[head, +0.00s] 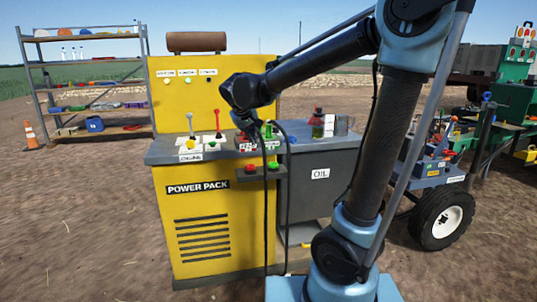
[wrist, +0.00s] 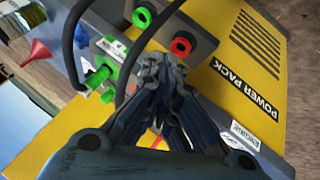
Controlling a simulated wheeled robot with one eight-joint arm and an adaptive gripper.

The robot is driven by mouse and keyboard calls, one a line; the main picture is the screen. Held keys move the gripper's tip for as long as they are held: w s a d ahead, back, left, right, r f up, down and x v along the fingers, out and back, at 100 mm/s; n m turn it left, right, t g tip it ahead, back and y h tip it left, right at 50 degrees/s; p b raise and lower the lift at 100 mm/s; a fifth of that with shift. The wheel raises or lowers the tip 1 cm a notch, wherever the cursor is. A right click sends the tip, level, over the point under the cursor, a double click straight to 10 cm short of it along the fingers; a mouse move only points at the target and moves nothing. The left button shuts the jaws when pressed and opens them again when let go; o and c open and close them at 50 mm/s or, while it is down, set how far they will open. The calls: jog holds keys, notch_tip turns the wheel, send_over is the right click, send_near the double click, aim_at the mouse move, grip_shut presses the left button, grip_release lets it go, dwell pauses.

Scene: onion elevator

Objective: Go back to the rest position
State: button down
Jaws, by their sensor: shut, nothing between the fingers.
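My gripper (head: 244,119) is at the end of the arm, above the control top of the yellow power pack (head: 200,220). In the wrist view my gripper (wrist: 162,65) is shut, with its fingers together and nothing visible between them. Its fingertips appear in front of the panel with a red port (wrist: 181,46) and a green port (wrist: 141,17). I cannot tell how close they are. The head view shows the red port (head: 251,169) and green port (head: 274,166) on the front bracket. Dark hoses hang by the gripper and partly hide this area.
A red lever (head: 218,122) and a pale-topped lever (head: 190,124) stand on the power pack. A grey oil cabinet (head: 320,190) carries bottles beside it. A wheeled trailer (head: 441,218) is at right, a shelf rack (head: 85,60) at left. Dirt ground at left is open.

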jog(key=s+d+f+m+g, duration=0.1)
jog(key=s+d+f+m, duration=0.15)
jog(key=s+d, duration=0.6)
jog(key=s+d+f+m+g, duration=0.15)
jog(key=s+d+f, duration=0.3)
jog(key=d, duration=0.65)
jog(key=s+d+f+g+y, duration=0.1)
jog(key=s+d+f, duration=0.2)
jog(key=s+f, duration=0.2)
jog(key=s+d+f+m+g+y, duration=0.1)
jog(key=s+d+f, duration=0.2)
jog(key=s+f, duration=0.3)
jog(key=s, duration=0.4)
jog(key=shift+s+f+m, duration=0.25)
jog(key=shift+s+m, duration=0.05)
jog(key=shift+s, duration=0.05)
jog(key=shift+d, duration=0.1)
jog(key=shift+w+f, duration=0.2)
jog(key=shift+w, duration=0.25)
